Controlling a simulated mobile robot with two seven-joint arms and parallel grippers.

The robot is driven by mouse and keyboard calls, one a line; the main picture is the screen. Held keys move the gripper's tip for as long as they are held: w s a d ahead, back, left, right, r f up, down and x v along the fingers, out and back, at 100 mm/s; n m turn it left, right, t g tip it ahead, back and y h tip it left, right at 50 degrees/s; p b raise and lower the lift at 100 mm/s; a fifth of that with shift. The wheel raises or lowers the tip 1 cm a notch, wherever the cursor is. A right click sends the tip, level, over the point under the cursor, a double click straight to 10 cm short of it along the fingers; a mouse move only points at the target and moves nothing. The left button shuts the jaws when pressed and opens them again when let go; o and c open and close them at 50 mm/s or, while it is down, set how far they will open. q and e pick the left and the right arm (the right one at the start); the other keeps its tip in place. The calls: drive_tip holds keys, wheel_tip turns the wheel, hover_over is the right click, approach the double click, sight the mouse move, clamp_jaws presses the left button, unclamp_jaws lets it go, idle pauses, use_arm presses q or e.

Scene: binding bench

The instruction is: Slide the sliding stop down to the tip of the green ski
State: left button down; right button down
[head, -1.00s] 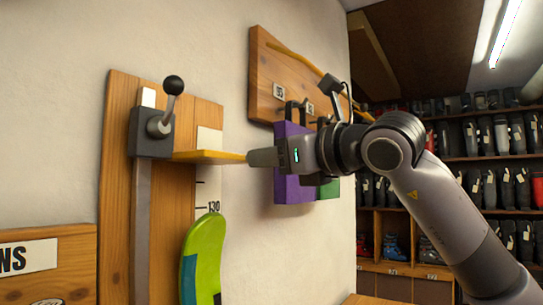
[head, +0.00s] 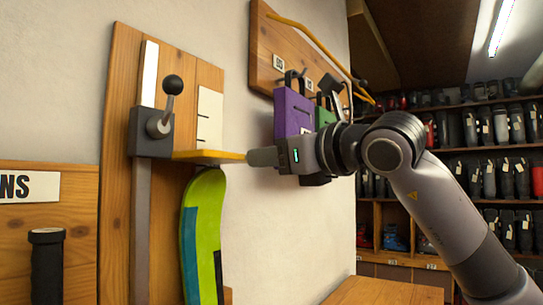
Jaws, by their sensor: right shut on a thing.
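The sliding stop has a dark grey block (head: 150,140) on a vertical metal rail (head: 142,230), a black ball-ended lever (head: 171,86) pointing up, and a yellow plate (head: 208,156) reaching right. The green ski (head: 205,225) stands upright below the plate. Its rounded tip is right under the plate's underside; I cannot tell whether they touch or a sliver of gap remains. My right gripper (head: 252,157) is shut on the right end of the yellow plate. My left gripper is out of view.
A purple pad (head: 291,112) and a green one (head: 325,115) hang from a wooden wall board (head: 265,50) behind my right gripper. A black handle (head: 47,265) stands at lower left. Boot shelves (head: 460,150) fill the right. A wooden surface (head: 385,292) lies lower right.

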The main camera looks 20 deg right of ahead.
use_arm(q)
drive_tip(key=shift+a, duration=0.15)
use_arm(e)
drive_tip(key=c, duration=0.8)
unclamp_jaws()
use_arm(q)
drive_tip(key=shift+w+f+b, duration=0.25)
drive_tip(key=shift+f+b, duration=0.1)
drive_tip(key=shift+b, duration=0.5)
use_arm(e)
drive_tip(key=v, duration=0.7)
drive_tip(key=shift+s, duration=0.15)
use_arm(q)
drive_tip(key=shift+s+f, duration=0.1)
